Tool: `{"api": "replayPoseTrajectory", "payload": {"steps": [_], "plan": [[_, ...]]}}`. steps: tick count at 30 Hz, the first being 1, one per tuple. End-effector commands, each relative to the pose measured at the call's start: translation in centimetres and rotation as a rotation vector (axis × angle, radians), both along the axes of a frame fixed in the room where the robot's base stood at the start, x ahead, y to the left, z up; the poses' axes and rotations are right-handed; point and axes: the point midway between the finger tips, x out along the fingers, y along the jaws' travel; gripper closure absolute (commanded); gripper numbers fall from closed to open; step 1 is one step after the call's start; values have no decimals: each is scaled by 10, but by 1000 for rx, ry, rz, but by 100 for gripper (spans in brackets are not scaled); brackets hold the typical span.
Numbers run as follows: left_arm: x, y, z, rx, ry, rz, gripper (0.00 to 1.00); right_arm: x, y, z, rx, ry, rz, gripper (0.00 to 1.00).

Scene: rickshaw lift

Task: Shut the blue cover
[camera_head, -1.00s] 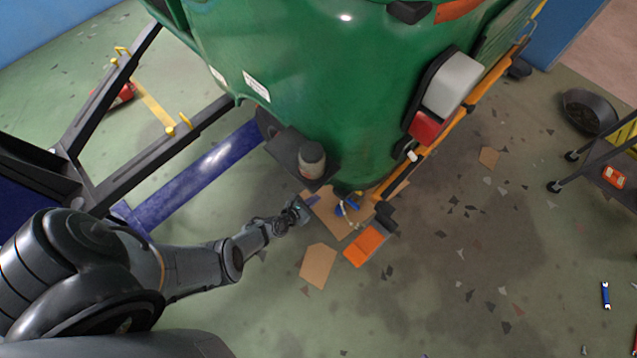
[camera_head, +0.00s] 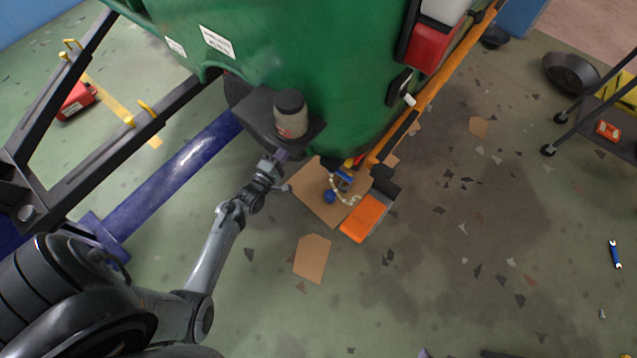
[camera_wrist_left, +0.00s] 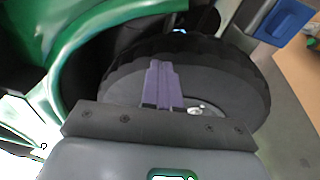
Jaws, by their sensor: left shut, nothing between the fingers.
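A small blue part (camera_head: 343,180), possibly the blue cover, shows under the rear of the green vehicle (camera_head: 300,60), above a cardboard sheet. A rounder blue piece (camera_head: 329,196) is beside a pale curved hose there. I cannot tell whether the cover is open. A blue block (camera_wrist_left: 285,20) is at the top right of the left wrist view. My left gripper (camera_head: 281,156) is left of these, by the edge of the dark ledge. In the wrist view its purple-grey fingers (camera_wrist_left: 162,82) are together, with nothing between them, in front of a dark wheel (camera_wrist_left: 215,80). My right gripper is out of view.
A jar (camera_head: 291,115) stands on the dark ledge (camera_head: 255,110) just above my left gripper. An orange-and-grey object (camera_head: 367,215) lies by the cardboard sheet (camera_head: 312,198). A blue beam (camera_head: 180,175) lies to the left. The floor at right is mostly open, with scattered scraps.

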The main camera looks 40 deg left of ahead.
Motion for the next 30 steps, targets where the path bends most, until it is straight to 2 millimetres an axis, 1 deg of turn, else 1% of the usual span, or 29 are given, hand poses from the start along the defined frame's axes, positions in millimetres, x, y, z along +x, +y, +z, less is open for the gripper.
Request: {"api": "replayPoseTrajectory", "payload": {"steps": [1,3,5,6,9,12,16,18,21,23,26,30], "plan": [[-4,-10,-29,31,-12,-17,100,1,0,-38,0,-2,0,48],[-10,-22,-43,60,-26,-37,100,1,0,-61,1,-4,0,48],[-15,-33,-57,73,-33,-57,100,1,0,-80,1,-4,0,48],[-18,-40,-67,79,-33,-69,100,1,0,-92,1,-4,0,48],[-29,-55,-94,84,-24,-97,100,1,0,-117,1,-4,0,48],[-40,-64,-122,78,-1,-114,100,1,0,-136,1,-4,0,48],[-52,-67,-149,73,27,-120,100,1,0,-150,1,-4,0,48],[-56,-67,-157,73,35,-119,100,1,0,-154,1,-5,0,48],[-56,-67,-161,72,41,-120,100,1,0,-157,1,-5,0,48],[-52,-67,-162,72,41,-120,100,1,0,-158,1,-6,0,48],[-41,-66,-161,72,40,-120,100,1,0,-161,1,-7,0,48],[-19,-65,-161,72,40,-120,100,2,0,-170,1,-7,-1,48]]}}
